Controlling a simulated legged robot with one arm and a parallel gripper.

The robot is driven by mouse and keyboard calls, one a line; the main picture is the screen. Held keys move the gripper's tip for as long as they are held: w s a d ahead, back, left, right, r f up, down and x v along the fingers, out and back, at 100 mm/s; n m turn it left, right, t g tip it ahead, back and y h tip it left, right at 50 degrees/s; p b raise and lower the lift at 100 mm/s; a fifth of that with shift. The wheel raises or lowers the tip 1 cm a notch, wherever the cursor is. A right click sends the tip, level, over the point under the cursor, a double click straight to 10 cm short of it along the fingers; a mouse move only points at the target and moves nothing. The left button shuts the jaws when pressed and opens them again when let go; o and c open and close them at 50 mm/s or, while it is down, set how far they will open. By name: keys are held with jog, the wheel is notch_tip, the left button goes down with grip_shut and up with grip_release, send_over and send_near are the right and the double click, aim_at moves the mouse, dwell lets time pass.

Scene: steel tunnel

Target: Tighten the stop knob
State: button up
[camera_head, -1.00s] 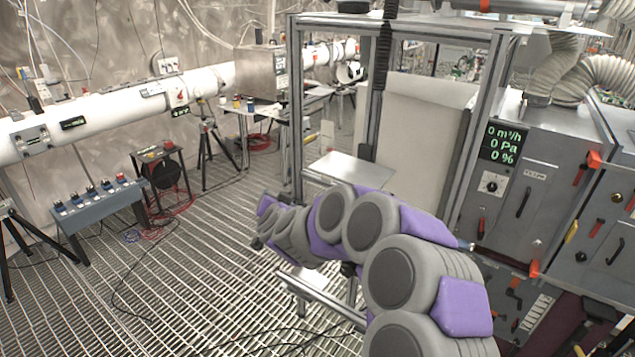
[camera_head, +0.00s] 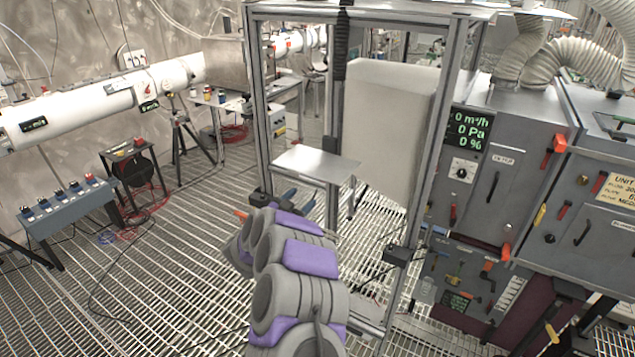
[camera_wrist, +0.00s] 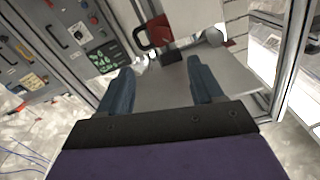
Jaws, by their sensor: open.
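I cannot tell for certain which part is the stop knob. In the wrist view a small black block (camera_wrist: 171,57) sits at the edge of a grey metal plate, just beyond the gap between my fingers. A red part with a black loop handle (camera_wrist: 152,36) is behind it. My gripper (camera_wrist: 161,66) is open, with two dark blue fingers apart and nothing between them. In the head view my gripper (camera_head: 298,199) shows only partly past my arm, low in front of the metal plate (camera_head: 312,164). Black clamps (camera_head: 397,254) sit on the frame posts.
A metal frame (camera_head: 428,130) surrounds the plate and a pale panel (camera_head: 387,125). Grey cabinets (camera_head: 500,175) with levers and a green readout (camera_head: 468,130) stand right. A blue-grey switch box (camera_head: 70,207) and a white pipe (camera_head: 75,115) are left. Grating floor between is mostly open.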

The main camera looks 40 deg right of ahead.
jog(key=b+x, duration=0.1)
jog(key=x, duration=1.2)
jog(key=shift+a+r, duration=0.15)
jog(key=shift+a, duration=0.3)
jog(key=shift+c, duration=0.5)
jog(key=shift+d, duration=0.15)
jog(key=c, duration=1)
jog(key=shift+o, duration=0.2)
